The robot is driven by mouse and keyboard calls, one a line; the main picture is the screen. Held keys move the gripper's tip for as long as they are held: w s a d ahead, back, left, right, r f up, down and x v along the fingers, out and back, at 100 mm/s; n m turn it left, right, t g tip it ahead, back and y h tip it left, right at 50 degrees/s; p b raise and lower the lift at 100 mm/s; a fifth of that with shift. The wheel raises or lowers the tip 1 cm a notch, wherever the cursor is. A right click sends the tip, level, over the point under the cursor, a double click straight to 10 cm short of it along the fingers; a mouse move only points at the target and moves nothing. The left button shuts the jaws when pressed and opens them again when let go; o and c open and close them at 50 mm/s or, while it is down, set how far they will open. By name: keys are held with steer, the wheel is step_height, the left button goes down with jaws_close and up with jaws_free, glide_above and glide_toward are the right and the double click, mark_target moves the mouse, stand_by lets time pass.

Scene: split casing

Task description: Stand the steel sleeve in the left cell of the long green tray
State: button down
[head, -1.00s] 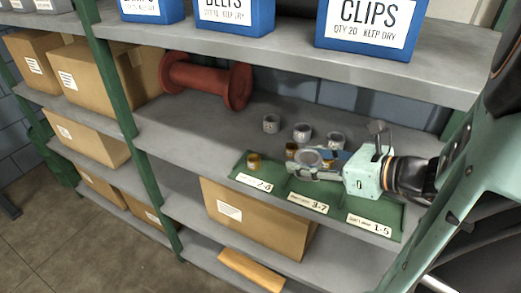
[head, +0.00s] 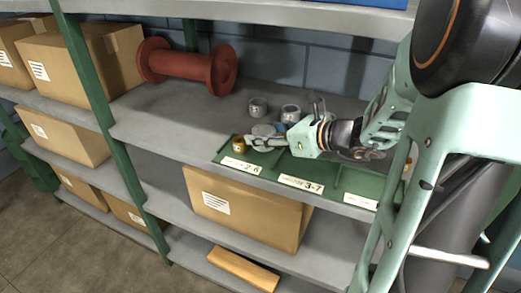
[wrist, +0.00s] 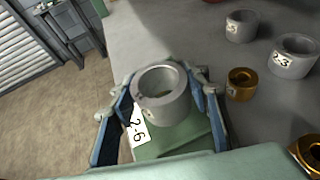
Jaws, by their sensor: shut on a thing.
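My gripper (wrist: 163,98) is shut on the steel sleeve (wrist: 162,105), a short grey ring with its hole facing up towards the wrist camera. In the head view my gripper (head: 266,140) is over the left part of the long green tray (head: 318,168). The left cell is the one behind the 2-6 label (head: 241,165); this label also shows below the sleeve in the wrist view (wrist: 138,130). The sleeve looks held above the tray, though the gap is hard to judge.
Steel sleeves (head: 257,107) (head: 291,112) stand behind the tray. In the wrist view brass sleeves (wrist: 240,86) (wrist: 309,154) stand to the right of my fingers. A red spool (head: 188,66) lies at the shelf's back left. The shelf left of the tray is clear.

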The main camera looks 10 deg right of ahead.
mark_target(261, 155)
steer(key=shift+w+a+f, duration=0.1)
steer(key=shift+w+f, duration=0.15)
steer(key=shift+w+a+f+b, duration=0.1)
steer(key=shift+w+f+b, duration=0.1)
steer(key=shift+f+b, duration=1.5)
steer(key=shift+f, duration=0.2)
steer(key=c, duration=1.1)
jaws_free()
steer(key=shift+r, duration=0.1)
steer(key=shift+s+d+r, duration=0.15)
steer(key=shift+d+r, duration=0.05)
steer(key=p+v, duration=0.1)
steer(key=v, duration=1)
steer(key=shift+s+d+r+p, duration=0.1)
steer(key=shift+s+d+p, duration=0.05)
steer(key=shift+s+p, duration=0.15)
